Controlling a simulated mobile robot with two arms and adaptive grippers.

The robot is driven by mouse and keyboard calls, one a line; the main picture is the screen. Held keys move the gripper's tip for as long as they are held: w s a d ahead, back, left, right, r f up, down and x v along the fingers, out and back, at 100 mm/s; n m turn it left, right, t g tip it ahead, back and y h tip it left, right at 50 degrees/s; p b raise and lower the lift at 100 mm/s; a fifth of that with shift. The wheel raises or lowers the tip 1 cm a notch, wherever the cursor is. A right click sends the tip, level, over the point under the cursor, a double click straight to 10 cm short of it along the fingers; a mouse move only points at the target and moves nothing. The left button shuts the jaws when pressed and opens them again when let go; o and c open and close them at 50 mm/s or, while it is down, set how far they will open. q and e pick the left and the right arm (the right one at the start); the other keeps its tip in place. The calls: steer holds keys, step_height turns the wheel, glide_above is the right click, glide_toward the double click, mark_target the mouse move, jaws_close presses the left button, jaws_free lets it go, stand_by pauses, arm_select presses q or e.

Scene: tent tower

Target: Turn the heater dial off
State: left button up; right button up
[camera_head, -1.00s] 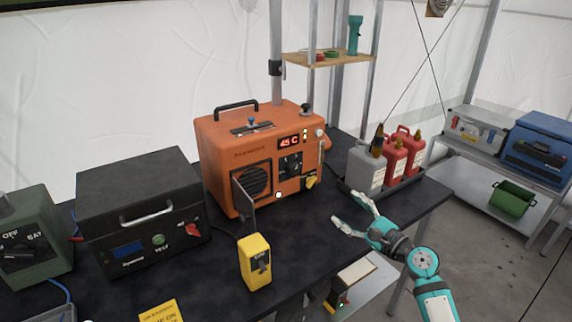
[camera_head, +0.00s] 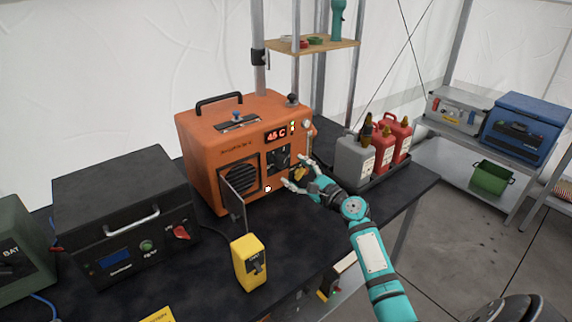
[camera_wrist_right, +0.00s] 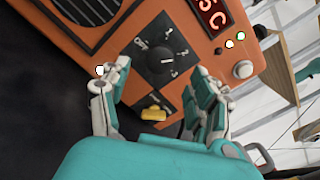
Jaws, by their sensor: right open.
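The orange heater (camera_head: 228,140) stands on the black table, with a lit red display (camera_head: 276,134) on its front. Its black dial (camera_head: 279,158) sits on a dark plate below the display. In the right wrist view the dial (camera_wrist_right: 160,60) shows up close with white marks and numbers around it. A yellow knob (camera_wrist_right: 153,113) is below the dial. My right gripper (camera_head: 293,172) is open at the heater's front, near its lower right. In the wrist view its fingers (camera_wrist_right: 160,80) are spread on either side of the dial, with nothing between them. My left gripper is not in view.
Grey (camera_head: 354,160) and red fuel cans (camera_head: 383,153) stand in a tray at right. A black box (camera_head: 125,215) is at left.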

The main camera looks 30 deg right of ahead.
mark_target(283, 164)
steer(key=w, duration=0.4)
steer(key=shift+a, duration=0.2)
steer(key=shift+w, duration=0.3)
steer(key=shift+w+a, duration=0.1)
steer(key=c, duration=1.2)
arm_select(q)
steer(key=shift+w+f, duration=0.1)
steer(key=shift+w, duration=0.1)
